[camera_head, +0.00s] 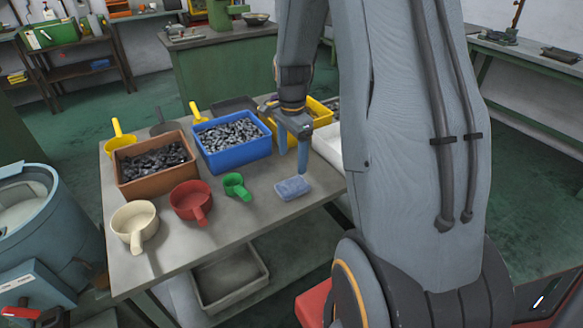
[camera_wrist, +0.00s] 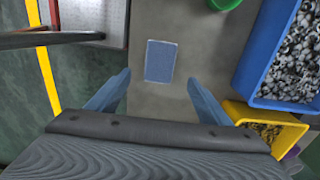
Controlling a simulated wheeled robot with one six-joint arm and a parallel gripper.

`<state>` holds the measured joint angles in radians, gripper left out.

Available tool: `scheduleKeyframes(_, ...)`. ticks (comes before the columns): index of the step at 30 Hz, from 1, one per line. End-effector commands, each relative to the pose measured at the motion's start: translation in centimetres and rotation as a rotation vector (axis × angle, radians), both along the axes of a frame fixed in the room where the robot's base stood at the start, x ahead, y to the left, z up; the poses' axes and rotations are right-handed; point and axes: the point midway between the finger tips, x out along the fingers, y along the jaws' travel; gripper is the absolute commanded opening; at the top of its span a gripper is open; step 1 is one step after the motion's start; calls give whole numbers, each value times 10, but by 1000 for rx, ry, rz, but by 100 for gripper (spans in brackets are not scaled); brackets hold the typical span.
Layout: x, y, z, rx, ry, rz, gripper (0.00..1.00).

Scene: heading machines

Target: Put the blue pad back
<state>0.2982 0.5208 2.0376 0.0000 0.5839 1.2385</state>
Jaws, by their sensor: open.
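The blue pad (camera_head: 293,188) lies flat on the grey table (camera_head: 240,222), near its right front edge and to the right of a green scoop. In the wrist view the pad (camera_wrist: 160,61) is a small blue rectangle on bare tabletop, beyond the fingertips. My gripper (camera_head: 293,160) is above the table behind the pad, fingers pointing down. In the wrist view my gripper (camera_wrist: 158,88) has its two fingers wide apart with nothing between them. The pad looks untouched.
Around the pad stand a blue bin (camera_head: 232,152) of metal parts, a brown bin (camera_head: 135,176), a yellow bin (camera_head: 318,108), a green scoop (camera_head: 236,186), a red scoop (camera_head: 191,201) and a cream scoop (camera_head: 134,222). A grey tray (camera_head: 230,280) is below.

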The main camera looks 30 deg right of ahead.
Motion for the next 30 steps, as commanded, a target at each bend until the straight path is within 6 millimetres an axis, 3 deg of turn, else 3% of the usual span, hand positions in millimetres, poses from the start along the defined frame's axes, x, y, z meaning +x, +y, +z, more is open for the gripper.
scheduleKeyframes(5,-1,1,12,0,-1,10,73)
scheduleKeyframes(8,-8,13,19,-2,-7,96,73)
scheduleKeyframes(11,-23,39,31,-8,-21,297,73)
scheduleKeyframes(15,-61,84,49,-25,-46,705,73)
scheduleKeyframes(21,-118,131,62,-56,-73,1233,73)
scheduleKeyframes(25,-142,146,65,-72,-83,1443,73)
scheduleKeyframes(30,-152,151,65,-79,-85,1539,73)
